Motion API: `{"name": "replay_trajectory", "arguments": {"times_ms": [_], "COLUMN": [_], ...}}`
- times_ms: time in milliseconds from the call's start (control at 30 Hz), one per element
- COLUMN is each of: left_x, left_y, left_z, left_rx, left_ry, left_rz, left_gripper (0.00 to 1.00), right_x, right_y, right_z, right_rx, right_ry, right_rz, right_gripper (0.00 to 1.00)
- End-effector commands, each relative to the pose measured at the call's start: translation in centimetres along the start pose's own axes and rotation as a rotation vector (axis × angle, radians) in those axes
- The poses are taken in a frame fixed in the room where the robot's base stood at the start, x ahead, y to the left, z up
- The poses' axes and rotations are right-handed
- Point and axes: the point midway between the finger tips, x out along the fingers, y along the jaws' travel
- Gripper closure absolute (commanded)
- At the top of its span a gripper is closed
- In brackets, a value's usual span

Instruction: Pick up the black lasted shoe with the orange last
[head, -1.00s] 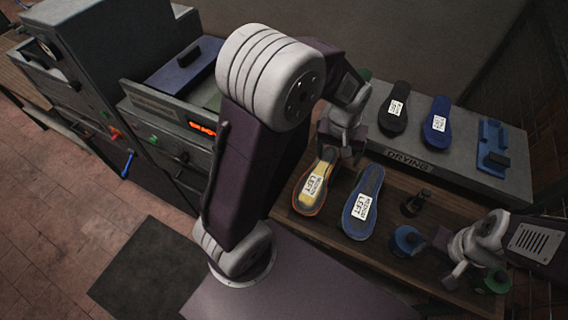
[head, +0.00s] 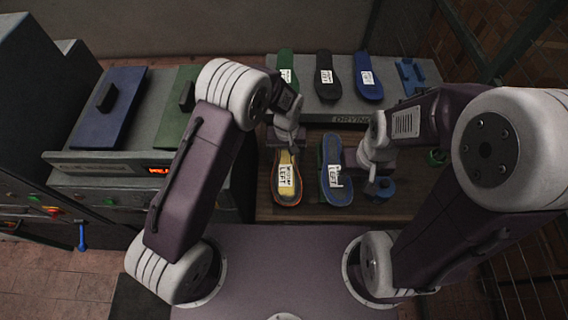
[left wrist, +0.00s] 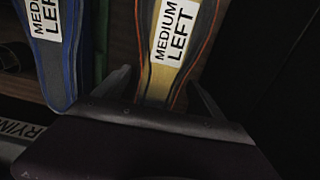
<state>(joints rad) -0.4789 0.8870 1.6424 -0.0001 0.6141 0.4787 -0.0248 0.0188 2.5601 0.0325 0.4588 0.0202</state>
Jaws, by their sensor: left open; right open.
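A sole-shaped piece (head: 288,200) with a tan-yellow face, dark band, orange edge and a "MEDIUM LEFT" label lies on the wooden table; it is the only piece showing orange. No clear black shoe upper shows. My left gripper (head: 288,142) is at its far end. In the left wrist view, the open fingers (left wrist: 162,92) stand one on each side of the narrow end of the tan piece (left wrist: 160,75), with gaps. My right gripper (head: 372,175) is over the table, right of the blue "LEFT" piece (head: 337,195); its fingertips are hard to make out.
The blue piece lies close beside the tan one and also shows in the left wrist view (left wrist: 55,60). Behind is a grey drying shelf (head: 350,119) with green (head: 286,65), black (head: 325,65) and blue (head: 367,80) pieces. A blue round object (head: 381,190) is beneath my right gripper.

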Motion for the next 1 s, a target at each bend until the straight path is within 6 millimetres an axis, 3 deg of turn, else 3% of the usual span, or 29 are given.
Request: {"name": "replay_trajectory", "arguments": {"times_ms": [167,400,667,933,967,1000], "left_x": [0.8,4.8,5.4,5.3,5.3,5.3], "left_y": [-0.1,-0.4,-0.3,-0.3,-0.3,-0.3], "left_z": [0.0,-0.1,-0.2,-0.2,-0.2,-0.2], "left_rx": [0.0,0.0,0.0,0.0,0.0,0.0], "left_ry": [-0.001,-0.001,0.002,0.002,0.002,0.003], "left_rz": [-0.001,0.0,0.001,0.001,0.001,0.002], "left_gripper": [0.2,0.2,0.2,0.92,1.0,1.0], "right_x": [-0.7,-2.1,-2.0,-2.0,-2.0,-2.0], "right_y": [0.0,0.0,0.0,0.0,0.0,0.0], "right_z": [-0.1,-0.2,-0.2,-0.2,-0.2,-0.2], "right_rx": [0.0,0.0,0.0,0.0,0.0,0.0], "right_ry": [0.0,0.0,0.0,0.0,0.0,0.0], "right_rz": [0.0,0.0,0.0,0.0,0.0,0.0], "right_gripper": [0.53,0.53,0.53,0.53,0.53,0.53]}}
